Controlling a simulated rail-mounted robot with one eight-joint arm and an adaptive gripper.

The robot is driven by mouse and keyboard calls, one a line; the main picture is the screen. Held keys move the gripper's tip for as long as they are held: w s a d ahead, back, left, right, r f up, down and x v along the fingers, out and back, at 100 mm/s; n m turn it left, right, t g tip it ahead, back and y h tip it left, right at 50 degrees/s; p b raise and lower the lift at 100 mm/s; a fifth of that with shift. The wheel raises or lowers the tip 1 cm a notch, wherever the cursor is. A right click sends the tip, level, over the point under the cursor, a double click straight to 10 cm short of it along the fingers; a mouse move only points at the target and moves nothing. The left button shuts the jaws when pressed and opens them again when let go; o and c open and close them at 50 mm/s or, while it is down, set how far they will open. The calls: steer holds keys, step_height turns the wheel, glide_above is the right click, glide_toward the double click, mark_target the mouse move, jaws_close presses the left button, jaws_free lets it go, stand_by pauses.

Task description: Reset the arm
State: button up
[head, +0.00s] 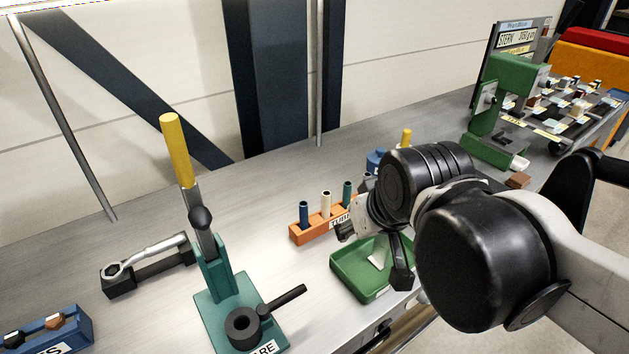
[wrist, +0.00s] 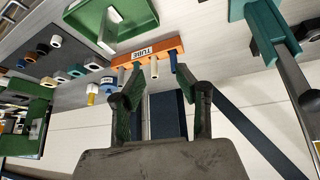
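My arm reaches in from the right of the head view. My gripper (wrist: 159,72) shows in the wrist view with its two fingers spread apart. Nothing is held between them; the gap shows the wall and a dark post behind. In the head view the gripper (head: 374,252) is over the green tray (head: 345,281), partly hidden by my wrist. The orange tube rack (head: 299,236), holding a blue, a cream and a green tube, stands just left of it. The rack also shows beyond the fingertips in the wrist view (wrist: 176,43).
A teal lever press (head: 214,297) with a tall yellow handle stands left of the tray. A wrench on a black holder (head: 120,284) and a blue box (head: 77,326) lie further left. A green press (head: 513,78) stands at the back right. The back-left bench is clear.

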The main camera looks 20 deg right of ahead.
steer(key=shift+s+a+t, duration=0.4)
steer(key=shift+s+a, duration=0.05)
steer(key=shift+a, duration=0.05)
steer(key=shift+f, duration=0.1)
step_height(320, 180, down, 4)
steer(key=b, duration=0.4)
steer(key=shift+f, duration=0.1)
steer(key=shift+o, duration=0.4)
stand_by(1.0)
